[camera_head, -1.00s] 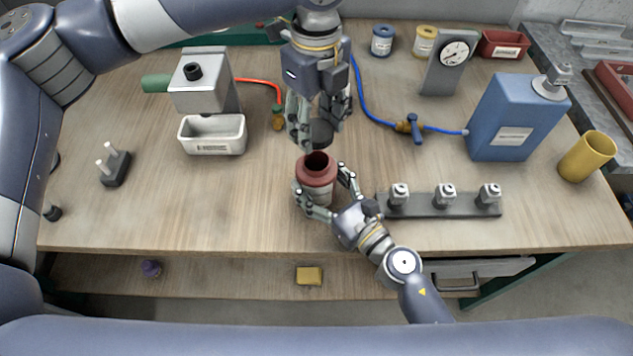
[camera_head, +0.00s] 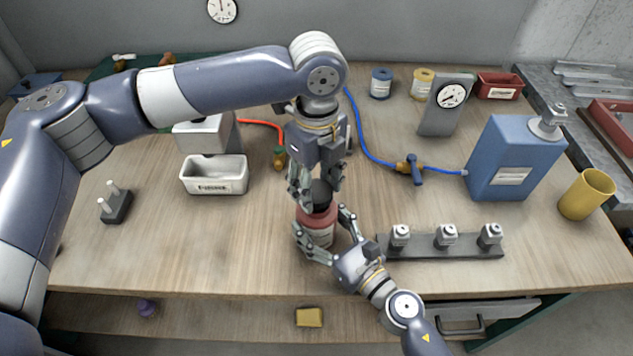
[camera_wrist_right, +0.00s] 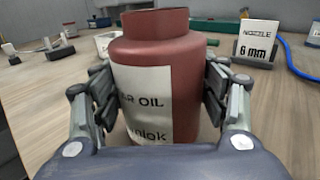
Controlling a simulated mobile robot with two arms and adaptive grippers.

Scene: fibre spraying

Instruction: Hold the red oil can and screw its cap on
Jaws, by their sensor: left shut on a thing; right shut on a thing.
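The red oil can (camera_head: 320,229) stands upright on the wooden table, with a white label on its front. My right gripper (camera_head: 324,233) is shut around the body of the can. The dark cap (camera_head: 320,192) is at the can's mouth. My left gripper (camera_head: 316,186) is shut on the cap from above. Whether the cap's thread is engaged cannot be seen.
A grey rack (camera_head: 440,248) with several metal nozzles lies right of my right gripper. A white bin (camera_head: 214,178) stands to the left, and a blue canister (camera_head: 508,160) and yellow cup (camera_head: 587,193) to the right.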

